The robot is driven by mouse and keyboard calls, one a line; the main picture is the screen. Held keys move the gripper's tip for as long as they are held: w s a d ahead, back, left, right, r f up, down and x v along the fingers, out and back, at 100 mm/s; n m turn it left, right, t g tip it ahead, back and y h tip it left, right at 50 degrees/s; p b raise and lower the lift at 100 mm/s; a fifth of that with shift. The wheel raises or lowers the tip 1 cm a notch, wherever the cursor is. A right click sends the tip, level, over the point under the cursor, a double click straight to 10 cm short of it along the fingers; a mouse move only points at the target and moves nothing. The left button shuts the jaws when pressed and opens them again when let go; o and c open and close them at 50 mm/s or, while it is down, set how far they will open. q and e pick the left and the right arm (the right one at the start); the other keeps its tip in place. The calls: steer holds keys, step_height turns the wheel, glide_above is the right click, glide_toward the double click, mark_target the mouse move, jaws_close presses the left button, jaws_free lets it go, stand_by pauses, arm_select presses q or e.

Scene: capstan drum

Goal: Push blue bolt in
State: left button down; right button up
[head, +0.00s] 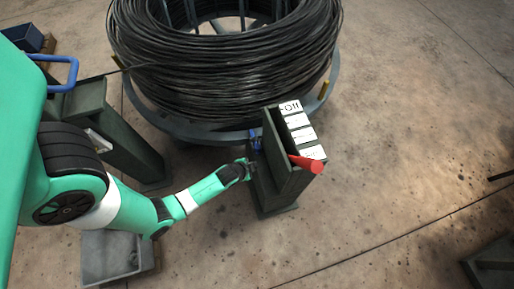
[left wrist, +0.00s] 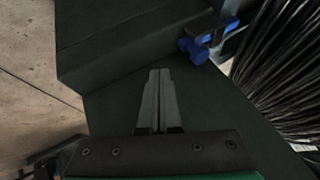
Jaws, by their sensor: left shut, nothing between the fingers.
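The blue bolt (left wrist: 196,48) shows in the left wrist view, at the upper right, beside a metal plate on a dark post. In the head view the blue bolt (head: 256,136) is a small patch of blue on the left side of the dark control post (head: 265,190). My left gripper (head: 252,168) is at the post's left side, just below the blue part. In the left wrist view its fingers (left wrist: 159,75) are together and empty, pointing at the dark surface, apart from the bolt and to its lower left. My right gripper is not in view.
A red lever (head: 306,163) sticks out of the post's right side, beside white labels (head: 300,124). A large coil of black wire (head: 220,70) stands behind. A grey bin (head: 112,257) and a post with a blue handle (head: 70,86) are at left. Floor at right is mostly clear.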

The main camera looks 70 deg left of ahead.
arm_select(q)
steer(key=a+p+v, duration=0.1)
steer(key=p+v, duration=0.2)
steer(key=v, duration=0.3)
steer(key=shift+d+r, duration=0.2)
steer(key=shift+r, duration=0.25)
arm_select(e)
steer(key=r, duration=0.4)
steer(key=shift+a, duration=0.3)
arm_select(q)
steer(key=shift+s, duration=0.1)
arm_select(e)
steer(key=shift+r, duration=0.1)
